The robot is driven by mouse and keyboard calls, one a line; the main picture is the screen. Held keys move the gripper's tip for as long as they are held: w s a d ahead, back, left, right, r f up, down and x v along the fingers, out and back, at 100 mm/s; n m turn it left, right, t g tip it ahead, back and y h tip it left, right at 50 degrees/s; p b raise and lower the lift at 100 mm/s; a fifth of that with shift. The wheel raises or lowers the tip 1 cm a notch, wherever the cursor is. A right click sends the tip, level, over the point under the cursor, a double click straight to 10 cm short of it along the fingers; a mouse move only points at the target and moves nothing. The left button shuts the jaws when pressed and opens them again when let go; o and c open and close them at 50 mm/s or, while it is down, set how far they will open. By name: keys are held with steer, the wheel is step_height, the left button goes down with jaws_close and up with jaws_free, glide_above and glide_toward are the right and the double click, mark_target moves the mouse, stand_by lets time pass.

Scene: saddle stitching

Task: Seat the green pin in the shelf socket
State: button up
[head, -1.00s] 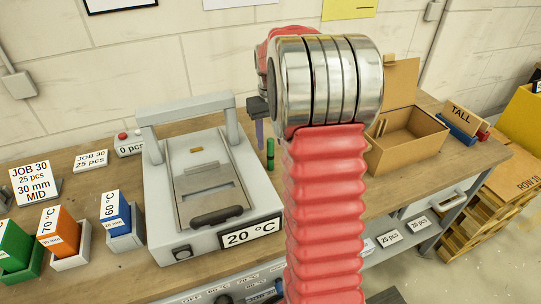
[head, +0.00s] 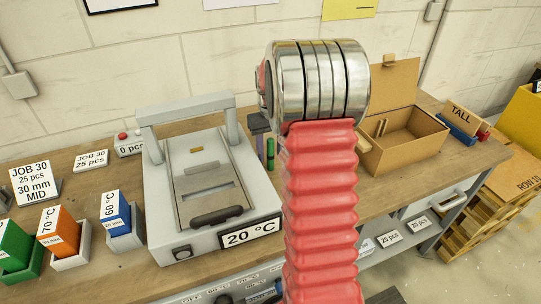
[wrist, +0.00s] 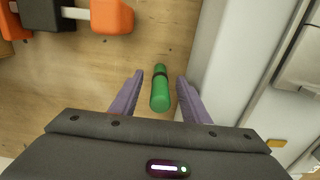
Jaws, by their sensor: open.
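In the wrist view the pin (wrist: 160,97) shows between the two purple fingers of my gripper (wrist: 160,79), with a gap on each side. My gripper is open and empty. In the head view my gripper (head: 260,140) is just left of the pin, partly hidden by my arm. I cannot make out the shelf socket in either view.
The grey press (head: 160,215) stands close to the pin. An open cardboard box (head: 415,150) is to the right on the bench. In the wrist view, orange and black objects (wrist: 110,17) lie at upper left, and bare wood surrounds the pin's left side.

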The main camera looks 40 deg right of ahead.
steer(key=shift+c, duration=0.4)
jaws_close()
stand_by(0.4)
